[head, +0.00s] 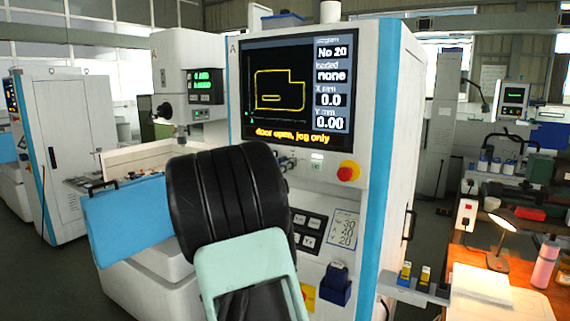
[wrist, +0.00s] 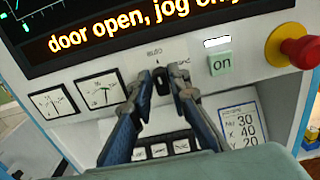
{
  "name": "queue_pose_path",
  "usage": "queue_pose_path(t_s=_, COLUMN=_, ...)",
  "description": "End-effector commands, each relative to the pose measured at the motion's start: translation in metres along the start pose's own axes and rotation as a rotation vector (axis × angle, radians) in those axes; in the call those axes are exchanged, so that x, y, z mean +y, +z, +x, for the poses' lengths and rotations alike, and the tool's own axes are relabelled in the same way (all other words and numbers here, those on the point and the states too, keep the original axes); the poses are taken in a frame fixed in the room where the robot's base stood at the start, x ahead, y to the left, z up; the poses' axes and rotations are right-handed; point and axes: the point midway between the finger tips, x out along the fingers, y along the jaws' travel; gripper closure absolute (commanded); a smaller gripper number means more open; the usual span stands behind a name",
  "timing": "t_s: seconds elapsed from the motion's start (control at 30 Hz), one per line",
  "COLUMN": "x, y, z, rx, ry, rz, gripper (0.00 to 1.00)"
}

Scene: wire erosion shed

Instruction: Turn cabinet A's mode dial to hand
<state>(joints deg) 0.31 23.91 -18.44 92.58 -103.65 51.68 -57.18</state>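Cabinet A (head: 375,130) carries a letter A and a screen (head: 290,90) reading "door open, jog only". In the wrist view, the mode dial (wrist: 161,82) is a small black knob on the white panel below that screen, under the label "auto". It looks roughly upright; the fingers hide other labels around it. My gripper (wrist: 161,80) has one finger on each side of the dial, partly open, with only a small gap. Contact with the dial is not clear. In the head view my own arm hides the dial and fingertips.
A red stop knob (head: 348,171) on yellow and a green "on" button (wrist: 221,63) sit right of the dial. Two gauges (wrist: 102,90) are left of it. A blue door (head: 128,220) stands at left.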

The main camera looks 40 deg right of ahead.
Motion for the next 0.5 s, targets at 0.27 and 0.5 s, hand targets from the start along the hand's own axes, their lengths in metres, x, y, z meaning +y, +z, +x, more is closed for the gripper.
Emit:
queue_pose_path(t_s=0.27, x=0.0000, y=0.0000, z=-0.0003, rx=0.000, ry=0.000, rz=0.000, gripper=1.00)
queue_pose_path(t_s=0.5, x=-0.0002, y=-0.0021, z=-0.0003, rx=-0.001, ry=0.000, rz=0.033, gripper=1.00)
